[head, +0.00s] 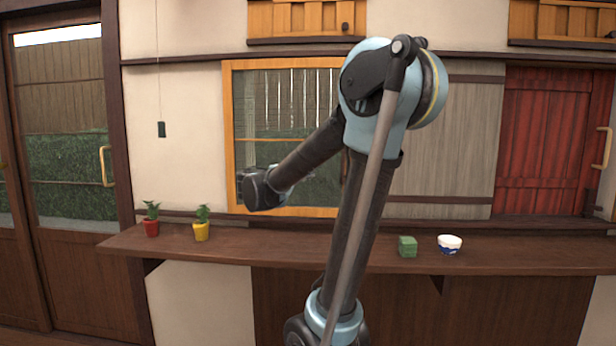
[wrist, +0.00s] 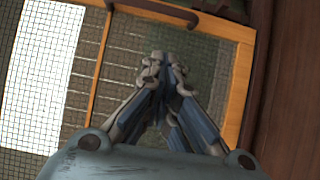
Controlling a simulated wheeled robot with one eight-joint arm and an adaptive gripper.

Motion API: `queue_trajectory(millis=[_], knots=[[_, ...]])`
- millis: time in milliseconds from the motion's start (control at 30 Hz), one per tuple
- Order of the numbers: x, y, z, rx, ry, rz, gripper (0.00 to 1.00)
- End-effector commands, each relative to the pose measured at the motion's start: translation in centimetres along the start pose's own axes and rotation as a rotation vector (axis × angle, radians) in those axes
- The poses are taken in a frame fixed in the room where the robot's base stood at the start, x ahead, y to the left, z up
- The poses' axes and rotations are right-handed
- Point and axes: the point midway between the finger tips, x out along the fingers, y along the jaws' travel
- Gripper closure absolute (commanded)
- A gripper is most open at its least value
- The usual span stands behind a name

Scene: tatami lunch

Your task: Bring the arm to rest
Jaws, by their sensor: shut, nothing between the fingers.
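My arm is raised and bent in the middle of the head view, with its forearm reaching down and to the left. My gripper shows in the wrist view (wrist: 165,62), its fingertips together and nothing between them. In the head view the end of the arm is in front of the window (head: 285,110), above the wooden counter (head: 300,248). The fingers themselves are hard to make out there. In the wrist view the window frame (wrist: 240,85) lies behind the fingers.
On the counter stand a red-potted plant (head: 151,227), a yellow-potted plant (head: 201,230), a green block (head: 407,247) and a white and blue bowl (head: 449,244). A pull cord handle (head: 161,130) hangs at the left. The counter between the plants and block looks clear.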

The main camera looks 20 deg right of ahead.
Motion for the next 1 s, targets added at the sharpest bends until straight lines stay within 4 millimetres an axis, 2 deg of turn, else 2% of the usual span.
queue_trajectory(millis=[133,233,367,467,567,700,900,1000], knots=[[-0.3,-0.6,0.7,0.007,-0.008,-0.026,1.0],[-0.2,-2.5,2.8,0.029,-0.03,-0.101,1.0],[-0.7,-6.6,6.8,0.08,-0.076,-0.267,1.0],[-1.9,-10.3,10.0,0.13,-0.115,-0.412,1.0],[-3.7,-13.9,12.8,0.182,-0.153,-0.555,1.0],[-7.0,-18.7,15.9,0.262,-0.201,-0.752,1.0],[-13.1,-24.8,18.9,0.388,-0.258,-1.029,1.0],[-16.4,-27.3,19.7,0.454,-0.281,-1.164,1.0]])
